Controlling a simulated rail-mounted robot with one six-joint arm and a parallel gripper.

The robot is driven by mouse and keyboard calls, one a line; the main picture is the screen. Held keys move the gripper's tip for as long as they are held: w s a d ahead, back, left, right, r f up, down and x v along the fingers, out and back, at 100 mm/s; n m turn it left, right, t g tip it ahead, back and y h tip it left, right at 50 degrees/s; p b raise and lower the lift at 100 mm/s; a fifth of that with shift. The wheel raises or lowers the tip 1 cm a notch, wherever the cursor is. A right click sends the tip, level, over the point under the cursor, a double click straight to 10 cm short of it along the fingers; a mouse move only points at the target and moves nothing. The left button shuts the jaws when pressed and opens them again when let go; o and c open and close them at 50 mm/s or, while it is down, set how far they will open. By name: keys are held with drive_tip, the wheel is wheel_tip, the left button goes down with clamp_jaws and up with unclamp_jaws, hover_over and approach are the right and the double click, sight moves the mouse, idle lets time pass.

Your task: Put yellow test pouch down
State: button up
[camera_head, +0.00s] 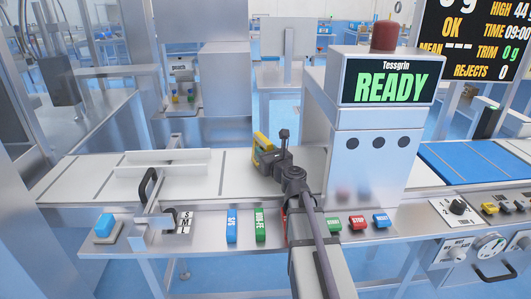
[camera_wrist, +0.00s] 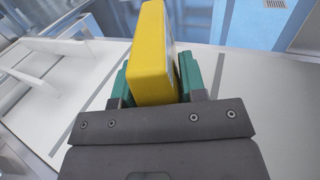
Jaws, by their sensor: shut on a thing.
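The yellow test pouch (camera_wrist: 153,55) stands upright between the two green fingers of my gripper (camera_wrist: 155,85) in the wrist view. My gripper is shut on it, with a finger at each side. In the head view the yellow test pouch (camera_head: 261,141) is partly hidden by my gripper (camera_head: 265,155). It is over the white belt (camera_head: 205,180), left of the READY machine. I cannot tell whether its lower edge touches the belt, since the gripper hides it.
The READY machine (camera_head: 375,130) stands just right of my gripper. A guide rail with a black handle (camera_head: 148,187) is on the left. Blue and green pouch-like blocks (camera_head: 260,225) and buttons line the front ledge. A blue belt (camera_head: 470,160) lies right.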

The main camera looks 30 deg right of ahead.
drive_tip(key=shift+f+b, duration=0.6)
drive_tip(key=o, duration=1.1)
